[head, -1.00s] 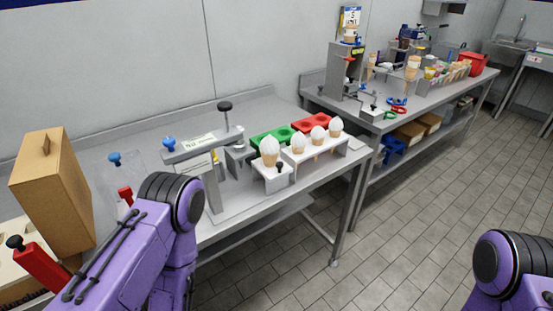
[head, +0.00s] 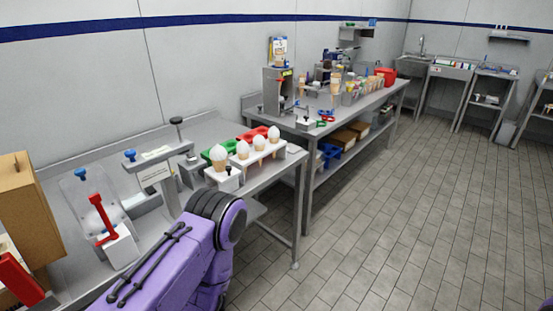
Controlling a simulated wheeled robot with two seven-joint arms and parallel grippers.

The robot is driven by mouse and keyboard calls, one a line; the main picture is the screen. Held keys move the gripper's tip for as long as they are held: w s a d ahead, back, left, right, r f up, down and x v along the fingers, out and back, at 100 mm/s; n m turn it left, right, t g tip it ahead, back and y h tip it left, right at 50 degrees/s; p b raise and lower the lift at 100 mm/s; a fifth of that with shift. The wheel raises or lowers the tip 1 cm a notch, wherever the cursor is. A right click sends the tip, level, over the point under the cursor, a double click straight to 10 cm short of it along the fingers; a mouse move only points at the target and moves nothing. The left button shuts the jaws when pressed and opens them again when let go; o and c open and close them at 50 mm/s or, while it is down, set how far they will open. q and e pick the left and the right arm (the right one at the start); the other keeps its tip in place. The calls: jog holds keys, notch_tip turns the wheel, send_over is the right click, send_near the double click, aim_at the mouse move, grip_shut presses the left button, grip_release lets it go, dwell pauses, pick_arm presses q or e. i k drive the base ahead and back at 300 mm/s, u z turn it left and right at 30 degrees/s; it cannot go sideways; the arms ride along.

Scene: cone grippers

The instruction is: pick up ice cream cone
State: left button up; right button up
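Several ice cream cones with white tops stand upright in white holders on the near metal table. One cone (head: 220,157) stands in a small separate holder (head: 228,179) at the left. The others, such as the middle cone (head: 259,145) and the right cone (head: 274,136), stand in a longer white rack (head: 265,161). My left arm comes in at the bottom, in front of the table and below the cones. Its gripper is outside the picture. My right gripper is also outside the picture. No cone is seen in a gripper.
Green (head: 214,153) and red (head: 252,136) trays sit behind the cones. A grey clamp-like stand (head: 157,168) and a cardboard box (head: 29,207) are to the left. A second table (head: 345,112) with supplies stands beyond. The tiled floor (head: 400,220) at right is clear.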

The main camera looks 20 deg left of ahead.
aim_at(219, 154)
jog(key=z, duration=0.2)
jog(key=i, duration=0.75)
jog(key=u, duration=1.45)
